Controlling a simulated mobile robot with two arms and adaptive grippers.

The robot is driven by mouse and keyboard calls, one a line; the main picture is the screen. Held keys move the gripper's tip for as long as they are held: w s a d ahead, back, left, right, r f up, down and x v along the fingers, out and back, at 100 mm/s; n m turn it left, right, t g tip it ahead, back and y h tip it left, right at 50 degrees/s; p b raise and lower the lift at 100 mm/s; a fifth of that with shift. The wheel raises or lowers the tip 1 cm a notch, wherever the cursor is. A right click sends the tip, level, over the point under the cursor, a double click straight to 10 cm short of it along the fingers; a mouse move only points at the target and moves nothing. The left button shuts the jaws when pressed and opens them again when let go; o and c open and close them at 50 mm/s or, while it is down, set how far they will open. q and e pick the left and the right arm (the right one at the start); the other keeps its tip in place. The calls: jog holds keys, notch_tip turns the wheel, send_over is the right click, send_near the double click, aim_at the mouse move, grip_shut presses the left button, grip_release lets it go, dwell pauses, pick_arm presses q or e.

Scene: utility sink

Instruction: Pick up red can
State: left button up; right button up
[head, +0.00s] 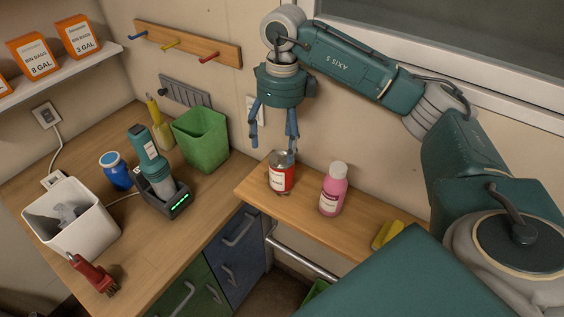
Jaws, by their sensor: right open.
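The red can (281,178) has a white label and a silvery top and stands upright on the wooden shelf at the middle of the head view. My right gripper (273,151) points down above and slightly behind the can, with its two blue fingers spread apart. Its right finger overlaps the can's top in the picture; I cannot tell whether it touches. Nothing shows between the fingers. My left gripper is not in view.
A pink bottle (333,189) stands just right of the can, with a yellow sponge (387,234) farther right. A green bin (201,138), a charging device (152,163), a blue jar (115,171) and a white bin (69,222) stand on the left counter. The wall is close behind.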

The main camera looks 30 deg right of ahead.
aim_at(281, 159)
jog(key=shift+s+d+f+h+p, duration=0.1)
jog(key=shift+s+d+h+p, duration=0.1)
jog(key=shift+d, duration=0.25)
jog(key=shift+s+d+h+p, duration=0.1)
jog(key=shift+d+p, duration=0.05)
jog(key=shift+d, duration=0.25)
notch_tip(281, 159, down, 4)
jog(key=shift+a+r+p, duration=0.1)
jog(key=shift+r+p, duration=0.1)
jog(key=shift+p, duration=0.4)
jog(key=shift+w+f, duration=0.1)
jog(key=shift+f, duration=0.25)
jog(key=shift+f+p, duration=0.2)
jog(key=shift+p, duration=0.15)
jog(key=f+p, duration=0.1)
jog(key=f, duration=0.1)
jog(key=a+f+p, duration=0.1)
jog(key=f+p, duration=0.1)
jog(key=shift+f, duration=0.15)
jog(key=shift+d+f, duration=0.1)
jog(key=shift+f, duration=0.2)
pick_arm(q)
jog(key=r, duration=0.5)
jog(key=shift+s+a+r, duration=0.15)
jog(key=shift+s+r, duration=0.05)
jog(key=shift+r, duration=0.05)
pick_arm(e)
jog(key=c, duration=1.2)
